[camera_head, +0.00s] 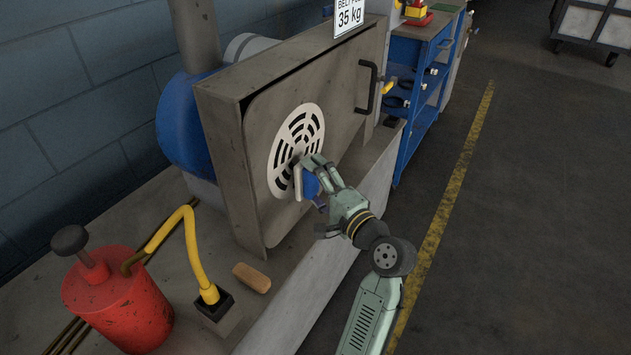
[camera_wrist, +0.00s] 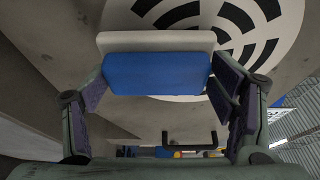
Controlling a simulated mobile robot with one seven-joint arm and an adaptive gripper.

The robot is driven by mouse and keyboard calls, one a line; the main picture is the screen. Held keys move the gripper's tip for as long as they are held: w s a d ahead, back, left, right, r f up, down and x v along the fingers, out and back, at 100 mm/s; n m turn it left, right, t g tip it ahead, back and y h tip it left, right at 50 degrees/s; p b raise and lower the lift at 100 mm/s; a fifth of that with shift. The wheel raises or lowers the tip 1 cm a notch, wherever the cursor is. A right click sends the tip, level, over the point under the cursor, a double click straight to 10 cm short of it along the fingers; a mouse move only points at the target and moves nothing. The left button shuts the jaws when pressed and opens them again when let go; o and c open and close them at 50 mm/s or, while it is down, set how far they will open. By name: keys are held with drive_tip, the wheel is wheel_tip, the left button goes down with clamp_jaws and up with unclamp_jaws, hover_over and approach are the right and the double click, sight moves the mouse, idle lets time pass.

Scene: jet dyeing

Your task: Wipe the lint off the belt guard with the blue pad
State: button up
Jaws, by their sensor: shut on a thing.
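The belt guard (camera_head: 335,95) is a large grey-brown metal cover standing on a plinth. It has a black handle (camera_head: 367,88) and a round white slotted vent (camera_head: 290,130), which also shows in the wrist view (camera_wrist: 285,30). My gripper (camera_head: 317,180) is shut on the blue pad (camera_head: 311,184), at the lower right of the vent. In the wrist view the blue pad (camera_wrist: 157,74) lies between the fingers, with a pale layer on its far side. The pad is at or very close to the guard's face; I cannot tell if it touches. I cannot make out lint.
A red can (camera_head: 118,305) with a dark knob and a yellow hose (camera_head: 192,245) stand on the plinth at lower left. A tan block (camera_head: 252,277) lies near the hose's black base. A blue cart (camera_head: 418,75) stands beyond the guard.

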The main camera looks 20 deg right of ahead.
drive_tip(key=shift+w+a, duration=0.6)
drive_tip(key=shift+w, duration=0.15)
drive_tip(key=shift+w+d, duration=1.2)
drive_tip(key=shift+d, duration=0.4)
drive_tip(key=shift+s+a+p, duration=0.35)
drive_tip(key=shift+a+p, duration=0.05)
drive_tip(key=shift+a, duration=0.25)
drive_tip(key=shift+s+a+p, duration=0.3)
drive_tip(key=shift+a+p, duration=0.05)
drive_tip(key=shift+a, duration=0.25)
drive_tip(key=shift+s+a+p, duration=0.35)
drive_tip(key=shift+a+p, duration=0.05)
drive_tip(key=shift+a, duration=0.25)
drive_tip(key=s+d, duration=0.4)
drive_tip(key=shift+s, duration=0.4)
drive_tip(key=shift+s+d, duration=0.95)
drive_tip(key=shift+s, duration=0.2)
